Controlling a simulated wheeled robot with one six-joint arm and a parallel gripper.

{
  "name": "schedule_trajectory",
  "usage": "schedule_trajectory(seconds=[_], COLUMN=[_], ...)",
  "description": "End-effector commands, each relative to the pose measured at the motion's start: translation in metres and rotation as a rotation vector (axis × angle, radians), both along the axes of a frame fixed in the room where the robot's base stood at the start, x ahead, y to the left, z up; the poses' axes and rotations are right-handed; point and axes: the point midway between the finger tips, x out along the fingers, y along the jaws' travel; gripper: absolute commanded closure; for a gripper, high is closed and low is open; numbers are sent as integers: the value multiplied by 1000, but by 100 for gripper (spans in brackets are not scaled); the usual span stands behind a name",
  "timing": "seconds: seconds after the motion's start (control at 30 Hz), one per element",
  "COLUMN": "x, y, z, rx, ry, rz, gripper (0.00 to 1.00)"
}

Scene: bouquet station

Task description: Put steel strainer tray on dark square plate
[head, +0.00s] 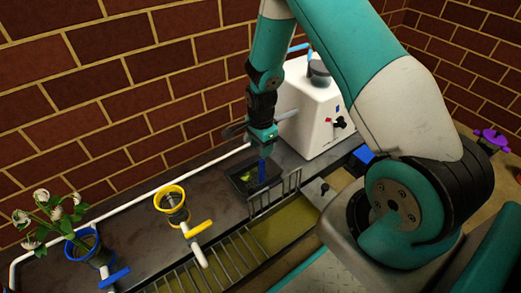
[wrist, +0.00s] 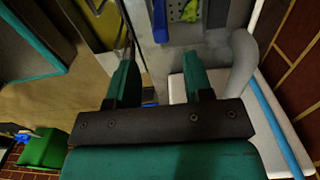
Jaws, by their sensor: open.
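My gripper (head: 262,142) points down at the back of the counter. In the wrist view its two teal fingers (wrist: 157,62) stand apart with nothing clearly held between them. A dark square plate or shallow tray (head: 236,183) lies on the counter below, with something small and yellow-green on it. A grey perforated piece (wrist: 175,12), possibly the steel strainer tray, shows at the top of the wrist view beside a blue upright bar (wrist: 160,22). Blue also shows just under my gripper in the head view. I cannot tell whether the perforated piece rests on the plate.
A white machine (head: 308,112) stands right of the gripper. A wire rack (head: 274,196) rises in front of the plate, along a yellowish trough. A yellow-rimmed fitting (head: 172,198) and a blue pot of white flowers (head: 88,248) stand to the left. A brick wall is behind.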

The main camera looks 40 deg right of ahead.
Motion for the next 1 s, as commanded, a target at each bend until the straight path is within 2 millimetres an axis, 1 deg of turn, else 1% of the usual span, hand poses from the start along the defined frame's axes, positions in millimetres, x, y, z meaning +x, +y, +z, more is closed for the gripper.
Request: schedule_trajectory(seconds=[0.03,0.17,0.27,0.37,0.4,0.47,0.5,0.57,0.6,0.67,0.7,0.77,0.8,0.83,0.9,1.0], x=[0,0,2,1,-2,-11,-20,-39,-54,-79,-98,-127,-145,-158,-185,-213], y=[0,0,8,31,45,68,85,108,123,142,154,167,174,179,186,191], z=[12,23,38,76,97,132,155,189,210,239,256,278,290,297,310,320], rx=[0,0,11,44,64,94,115,143,160,180,190,201,206,209,210,209], ry=[-2,-1,-10,-36,-51,-78,-99,-132,-154,-194,-220,-258,-283,-301,-338,-374], rz=[0,2,55,216,315,490,620,822,957,1164,1301,1497,1618,1703,1876,2051], gripper=[53,53,53,53,53,53,53,53,53,53,53,53,53,53,53,53])
